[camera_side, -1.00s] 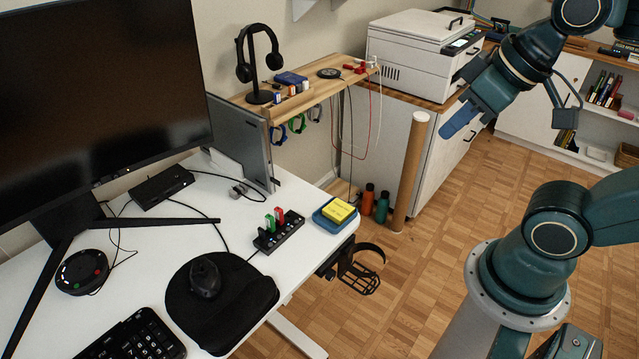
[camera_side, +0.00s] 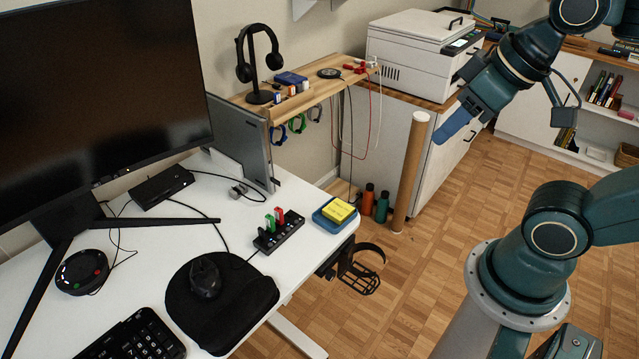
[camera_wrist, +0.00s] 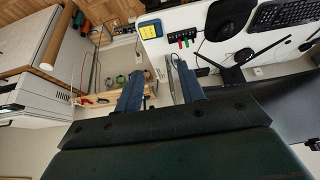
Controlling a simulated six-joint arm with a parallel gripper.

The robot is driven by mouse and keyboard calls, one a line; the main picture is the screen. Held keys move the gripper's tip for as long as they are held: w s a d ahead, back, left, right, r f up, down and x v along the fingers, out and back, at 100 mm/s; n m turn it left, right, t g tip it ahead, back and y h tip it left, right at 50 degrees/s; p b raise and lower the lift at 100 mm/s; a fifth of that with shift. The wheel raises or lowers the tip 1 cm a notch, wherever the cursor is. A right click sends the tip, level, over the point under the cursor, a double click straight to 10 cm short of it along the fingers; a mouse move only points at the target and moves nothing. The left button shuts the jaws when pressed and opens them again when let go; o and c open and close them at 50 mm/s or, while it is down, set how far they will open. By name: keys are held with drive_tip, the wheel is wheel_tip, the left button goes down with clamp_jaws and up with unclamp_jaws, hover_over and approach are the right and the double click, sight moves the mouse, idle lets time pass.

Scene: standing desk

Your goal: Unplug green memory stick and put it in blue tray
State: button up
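The green memory stick (camera_side: 270,223) stands upright in the black USB hub (camera_side: 279,235) on the white desk, left of a red stick (camera_side: 280,216). The hub also shows small in the wrist view (camera_wrist: 182,41). The blue tray (camera_side: 322,217) lies at the desk's right edge, right of the hub; it also shows in the wrist view (camera_wrist: 141,31). My gripper (camera_side: 440,136) is in the air, well right of the desk and above the floor. In the wrist view its two blue fingers (camera_wrist: 159,72) are apart with nothing held between them.
A yellow sticky-note pad (camera_side: 339,210) lies in the tray. A wooden shelf (camera_side: 310,95) with headphones (camera_side: 258,60) stands behind the desk. A mouse (camera_side: 205,278) rests on a black pad in front of the hub. A tall cardboard tube (camera_side: 409,175) stands between desk and arm.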

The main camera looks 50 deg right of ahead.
drive_tip(key=w+a+n+g, duration=0.2)
drive_tip(key=w+n, duration=0.3)
drive_tip(key=w, duration=0.5)
drive_tip(key=n+g, duration=0.4)
drive_tip(key=n, duration=0.9)
hover_over(269, 216)
wheel_tip(269, 216, down, 25)
drive_tip(key=shift+s+r, duration=0.15)
drive_tip(key=shift+f, duration=0.4)
drive_tip(key=shift+f, duration=0.1)
drive_tip(key=shift+f, duration=4.4)
